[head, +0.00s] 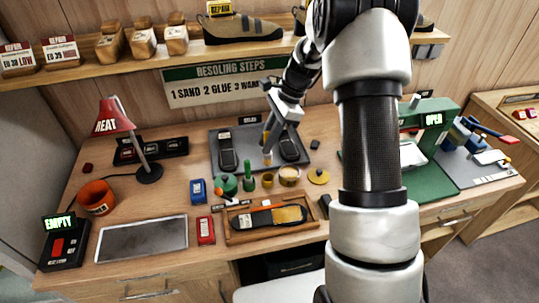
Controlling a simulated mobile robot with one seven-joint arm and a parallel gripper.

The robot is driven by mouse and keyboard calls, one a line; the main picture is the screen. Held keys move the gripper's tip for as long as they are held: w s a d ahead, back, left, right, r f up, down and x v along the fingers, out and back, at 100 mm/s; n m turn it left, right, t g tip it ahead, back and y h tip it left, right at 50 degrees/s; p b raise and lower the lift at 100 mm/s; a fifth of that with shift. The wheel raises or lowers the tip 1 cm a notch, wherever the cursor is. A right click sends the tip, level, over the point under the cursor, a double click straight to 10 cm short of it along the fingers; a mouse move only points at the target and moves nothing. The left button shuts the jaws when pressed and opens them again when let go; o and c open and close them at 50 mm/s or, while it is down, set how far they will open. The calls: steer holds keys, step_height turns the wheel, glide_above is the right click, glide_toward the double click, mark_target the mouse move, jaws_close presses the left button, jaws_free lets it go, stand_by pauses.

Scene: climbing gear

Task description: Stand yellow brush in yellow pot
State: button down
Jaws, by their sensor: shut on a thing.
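My gripper (269,122) is shut on the yellow brush (266,138), which hangs roughly upright below the fingers with its pale end (267,160) down. The small yellow pot (267,181) stands on the bench just below the brush in the picture. A gap shows between the brush's lower end and the pot, so the brush looks apart from it. The inside of the pot is too small to make out. The upper part of the brush is partly hidden by the gripper.
A green pot (226,184) and a green bottle (248,174) stand left of the yellow pot. A grey tray (219,137) lies behind; a wooden tray (240,237) with a sole lies in front.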

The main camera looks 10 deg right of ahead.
mark_target(268, 162)
steer(key=shift+w+d+m, duration=0.1)
steer(key=shift+w+m, duration=0.4)
steer(key=shift+s+f+b, duration=0.1)
steer(key=shift+f+b, duration=2.25)
steer(key=shift+f, duration=0.6)
steer(key=shift+f+b, duration=0.95)
steer(key=shift+f, duration=1)
steer(key=c, duration=1.6)
jaws_free()
steer(key=shift+o, duration=0.2)
steer(key=v, duration=1.7)
steer(key=shift+s+r, duration=0.25)
steer(key=shift+d+r, duration=0.1)
